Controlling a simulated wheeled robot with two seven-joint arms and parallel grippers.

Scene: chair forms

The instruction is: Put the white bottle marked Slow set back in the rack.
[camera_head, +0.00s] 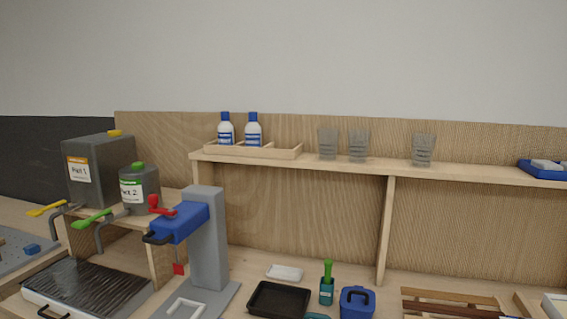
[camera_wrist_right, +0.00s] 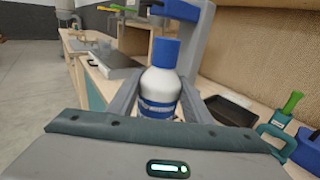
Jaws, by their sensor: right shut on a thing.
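My right gripper (camera_wrist_right: 163,92) is shut on a white bottle (camera_wrist_right: 160,84) with a blue cap and a blue band. The bottle stands upright between the fingers in the right wrist view; its label wording cannot be read. The wooden rack (camera_head: 283,154) sits on the raised shelf in the head view. Two similar white bottles with blue caps, one at the left (camera_head: 226,131) and one in the middle (camera_head: 253,131), stand in it. The rack's right part is empty. Neither gripper shows in the head view, and my left gripper is in no view.
Clear cups (camera_head: 328,144) stand on the shelf (camera_head: 390,170) right of the rack. A blue and grey press (camera_head: 207,240) rises from the bench in front of the shelf's left end. A black tray (camera_head: 279,300) and a blue lidded box (camera_head: 357,302) lie below the shelf.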

